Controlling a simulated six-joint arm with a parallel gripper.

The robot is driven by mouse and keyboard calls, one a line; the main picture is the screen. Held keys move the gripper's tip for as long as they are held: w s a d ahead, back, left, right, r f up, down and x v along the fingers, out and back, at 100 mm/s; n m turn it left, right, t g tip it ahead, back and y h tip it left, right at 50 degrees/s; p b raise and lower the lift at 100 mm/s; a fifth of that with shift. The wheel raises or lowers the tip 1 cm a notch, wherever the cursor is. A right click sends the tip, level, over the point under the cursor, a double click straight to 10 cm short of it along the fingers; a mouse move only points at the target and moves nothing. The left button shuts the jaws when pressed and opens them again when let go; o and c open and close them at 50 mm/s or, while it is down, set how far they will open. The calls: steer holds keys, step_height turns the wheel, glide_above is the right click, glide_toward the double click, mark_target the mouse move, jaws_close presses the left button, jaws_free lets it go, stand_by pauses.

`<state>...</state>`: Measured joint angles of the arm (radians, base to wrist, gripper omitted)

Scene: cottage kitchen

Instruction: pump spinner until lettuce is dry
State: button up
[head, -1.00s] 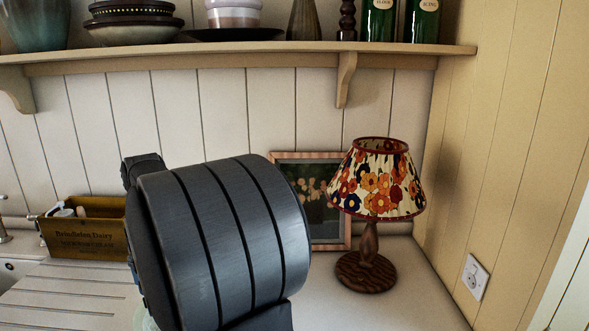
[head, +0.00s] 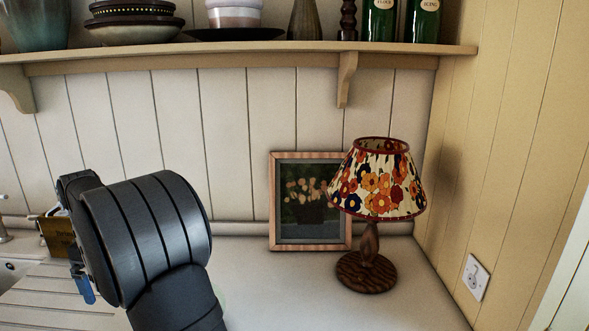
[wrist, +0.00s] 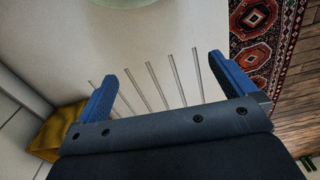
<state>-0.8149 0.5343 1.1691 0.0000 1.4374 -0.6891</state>
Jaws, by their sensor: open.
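No salad spinner or lettuce can be made out for certain. A pale greenish rounded thing (wrist: 125,3) shows only in part at the top edge of the wrist view; I cannot tell whether it is the spinner. My gripper (wrist: 163,75) is open and empty, its two blue fingers wide apart above the grooved drainboard, apart from the pale thing. In the head view my arm's dark wrist hides most of the gripper, and one blue finger (head: 83,288) shows at the lower left.
A framed picture (head: 309,240) leans on the wall beside a flowered lamp (head: 375,200) at the right. A shelf (head: 250,57) with crockery hangs above. A rug (wrist: 262,40) lies beyond the counter edge.

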steer(key=shift+w+d+r, duration=0.1)
steer(key=shift+d+r, duration=0.15)
steer(key=shift+r, duration=0.05)
steer(key=c, duration=0.6)
steer(key=d+r, duration=0.9)
steer(key=shift+w+r, duration=0.25)
steer(key=shift+w, duration=0.05)
steer(key=c, duration=1.4)
steer(key=shift+n, duration=0.4)
steer(key=d+r, duration=0.3)
steer(key=s+d+r, duration=0.1)
steer(key=d+r, duration=0.2)
steer(key=shift+s+d+r, duration=0.1)
steer(key=shift+s+d, duration=0.1)
steer(key=shift+d, duration=0.2)
jaws_close()
